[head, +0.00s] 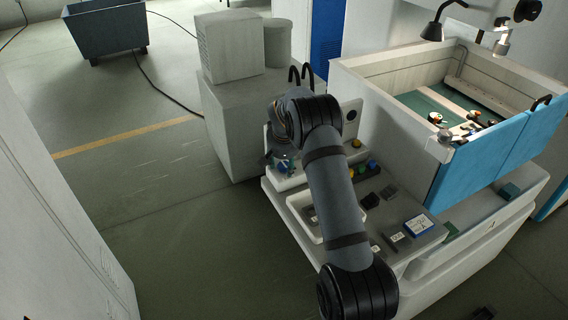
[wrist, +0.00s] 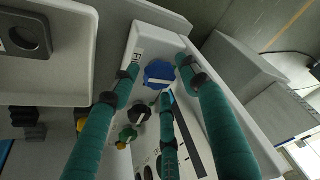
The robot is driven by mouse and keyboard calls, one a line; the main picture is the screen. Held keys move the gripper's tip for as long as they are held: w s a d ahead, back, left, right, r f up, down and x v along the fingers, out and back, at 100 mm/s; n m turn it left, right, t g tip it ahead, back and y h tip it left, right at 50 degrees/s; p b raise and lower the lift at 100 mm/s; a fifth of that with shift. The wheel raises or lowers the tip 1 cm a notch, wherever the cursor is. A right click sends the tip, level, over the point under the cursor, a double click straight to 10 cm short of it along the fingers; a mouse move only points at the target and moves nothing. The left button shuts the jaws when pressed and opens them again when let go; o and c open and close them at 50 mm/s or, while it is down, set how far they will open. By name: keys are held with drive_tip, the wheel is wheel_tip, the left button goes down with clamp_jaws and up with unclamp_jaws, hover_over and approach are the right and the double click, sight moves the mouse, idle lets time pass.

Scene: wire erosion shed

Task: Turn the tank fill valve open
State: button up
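A blue knob (wrist: 160,73) with a pale bar across it sits on a white panel in the wrist view. A black knob (wrist: 139,114) and a green knob (wrist: 127,136) are beside it. In the head view the blue knob (head: 284,168) shows under my wrist, and my arm hides part of the panel.
The machine's open work tank (head: 395,85) with blue front doors stands at the right. A grey-white cabinet (head: 232,130) is close behind my gripper. A ledge with yellow (head: 357,143) and blue (head: 372,164) knobs is to the right.

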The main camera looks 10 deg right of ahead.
drive_tip(key=shift+o, duration=0.7)
drive_tip(key=shift+r, duration=0.15)
drive_tip(key=v, duration=1.1)
drive_tip(key=shift+s+r, duration=0.2)
drive_tip(key=shift+r, duration=0.1)
drive_tip(key=x, duration=1.2)
drive_tip(key=shift+f, duration=0.15)
drive_tip(key=shift+w+r+p, duration=0.1)
drive_tip(key=shift+r+p, duration=0.1)
drive_tip(key=shift+p, duration=0.1)
drive_tip(key=shift+m, duration=0.5)
